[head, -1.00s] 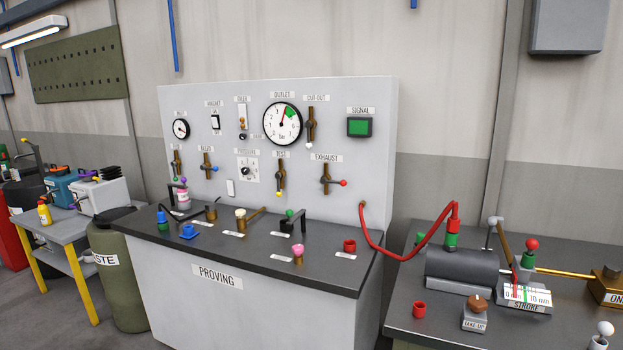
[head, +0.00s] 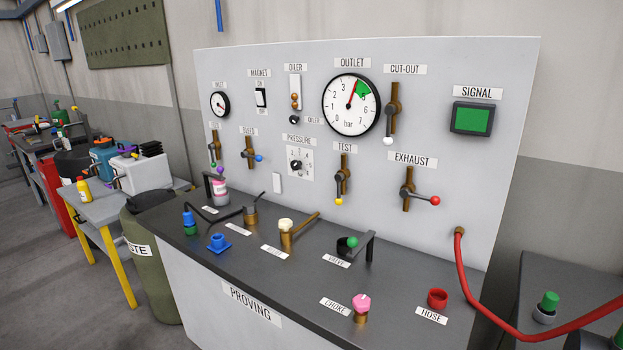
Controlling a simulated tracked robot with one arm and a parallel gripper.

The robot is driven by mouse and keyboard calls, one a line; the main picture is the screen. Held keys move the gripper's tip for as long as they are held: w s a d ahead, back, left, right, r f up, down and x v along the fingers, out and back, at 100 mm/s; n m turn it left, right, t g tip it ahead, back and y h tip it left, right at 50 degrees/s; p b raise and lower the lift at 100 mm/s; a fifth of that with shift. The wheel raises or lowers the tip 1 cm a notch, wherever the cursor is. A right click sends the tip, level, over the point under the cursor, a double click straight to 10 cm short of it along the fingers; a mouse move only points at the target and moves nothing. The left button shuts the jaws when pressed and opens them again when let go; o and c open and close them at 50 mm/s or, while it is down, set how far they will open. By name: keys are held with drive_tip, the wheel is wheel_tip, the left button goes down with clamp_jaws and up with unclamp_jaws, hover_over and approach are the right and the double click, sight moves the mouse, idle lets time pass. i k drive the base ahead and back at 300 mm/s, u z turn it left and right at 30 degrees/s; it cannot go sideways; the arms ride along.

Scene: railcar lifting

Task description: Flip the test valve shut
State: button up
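The test valve (head: 342,182) is on the upright panel of the proving bench, under the TEST label. It is a brass body on a vertical brass pipe. Its lever points down and ends in a yellow knob (head: 339,201), in line with the pipe. My gripper is not in view.
The panel also bears the cut-out valve (head: 392,110) with a white knob, the exhaust valve (head: 418,196) with a red knob, the outlet gauge (head: 351,104) and a green-lit signal box (head: 472,118). Brass fittings and a pink choke knob (head: 361,303) stand up from the benchtop. A red hose (head: 485,299) runs right.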

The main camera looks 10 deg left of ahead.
sight(340, 177)
drive_tip(key=i, duration=0.25)
drive_tip(key=u, duration=0.05)
drive_tip(key=k, duration=0.6)
drive_tip(key=u, duration=0.5)
drive_tip(key=i, duration=1.3)
drive_tip(key=z, duration=0.25)
drive_tip(key=i, duration=1.3)
drive_tip(key=z, duration=0.85)
